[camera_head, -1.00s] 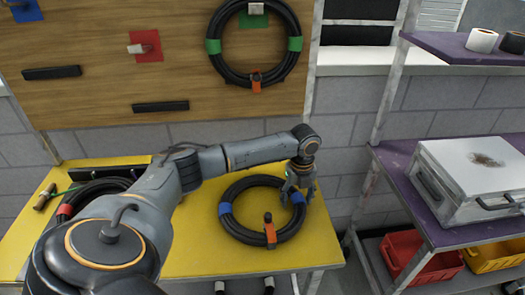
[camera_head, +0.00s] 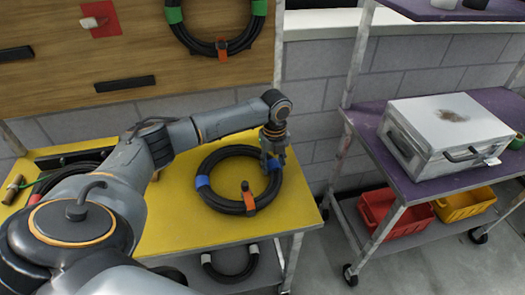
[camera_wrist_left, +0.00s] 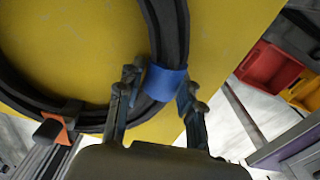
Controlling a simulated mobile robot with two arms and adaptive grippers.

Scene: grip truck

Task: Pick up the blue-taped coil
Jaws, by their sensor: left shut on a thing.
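The blue-taped coil (camera_head: 213,203) is a black coil with two blue tape bands and an orange clip, on the yellow table (camera_head: 180,222) in the head view. My left gripper (camera_head: 273,161) is over the coil's right side. In the left wrist view, its fingers (camera_wrist_left: 160,92) are on either side of the coil's blue band (camera_wrist_left: 165,84), shut on it. The coil (camera_wrist_left: 172,30) appears flat on or very near the tabletop; any small gap is not visible. My right gripper is not in view.
A red-taped coil (camera_head: 68,172) lies at the table's left, partly behind my arm. A green-taped coil (camera_head: 240,42) hangs on the wooden board. A purple shelf (camera_head: 372,120) with a silver case (camera_head: 445,118) stands at right, above red (camera_head: 385,205) and yellow bins (camera_head: 466,204). Another coil is below the table.

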